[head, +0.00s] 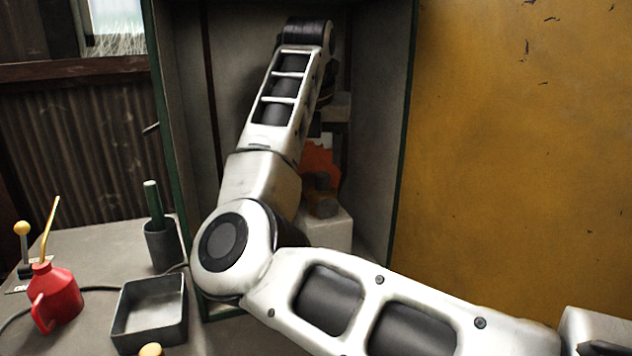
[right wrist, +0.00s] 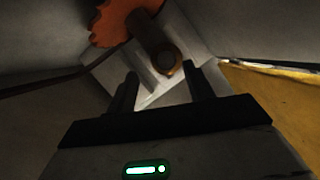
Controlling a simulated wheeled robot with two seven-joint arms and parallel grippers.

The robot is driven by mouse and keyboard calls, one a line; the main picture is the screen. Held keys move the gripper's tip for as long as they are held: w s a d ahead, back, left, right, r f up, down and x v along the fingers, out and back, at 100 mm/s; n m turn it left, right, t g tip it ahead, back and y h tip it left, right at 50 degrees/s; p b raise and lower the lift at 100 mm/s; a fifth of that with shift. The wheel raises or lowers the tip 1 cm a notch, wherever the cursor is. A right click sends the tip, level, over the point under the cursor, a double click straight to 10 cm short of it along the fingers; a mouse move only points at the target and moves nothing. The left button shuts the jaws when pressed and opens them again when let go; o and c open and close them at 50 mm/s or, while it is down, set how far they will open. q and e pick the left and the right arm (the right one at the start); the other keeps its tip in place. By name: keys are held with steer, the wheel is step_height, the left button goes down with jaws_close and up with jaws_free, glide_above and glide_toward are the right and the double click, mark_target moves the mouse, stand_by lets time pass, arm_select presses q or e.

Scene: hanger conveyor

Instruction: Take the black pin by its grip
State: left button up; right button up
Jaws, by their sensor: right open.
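My right gripper (right wrist: 163,84) is open and empty in the right wrist view, its two dark fingers apart. Just beyond its fingertips a dark, round shaft with a brownish ring at its end (right wrist: 160,50) stands out in front of an orange toothed wheel (right wrist: 112,20). I cannot tell whether this dark shaft is the black pin; the light is dim. In the head view my right arm reaches into a grey cabinet and hides much of it. The orange wheel (head: 320,160) and a dark round part (head: 323,205) show beside the arm. My left gripper is not in view.
The wheel sits by a pale block (head: 330,232) inside the cabinet, whose green-edged walls (head: 385,130) are close. On the bench are a red oil can (head: 58,295), an open grey tray (head: 150,345) and a cup (head: 163,245) holding a dark green rod (head: 153,203).

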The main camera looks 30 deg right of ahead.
mark_target(322, 175)
steer(key=shift+s+d+f, duration=0.15)
steer(key=shift+d+f, duration=0.05)
steer(key=shift+f, duration=0.3)
steer(key=x, duration=0.4)
steer(key=shift+s+d+f, duration=0.1)
steer(key=shift+s+f, duration=0.1)
steer(key=shift+f, duration=0.1)
steer(key=c, duration=1)
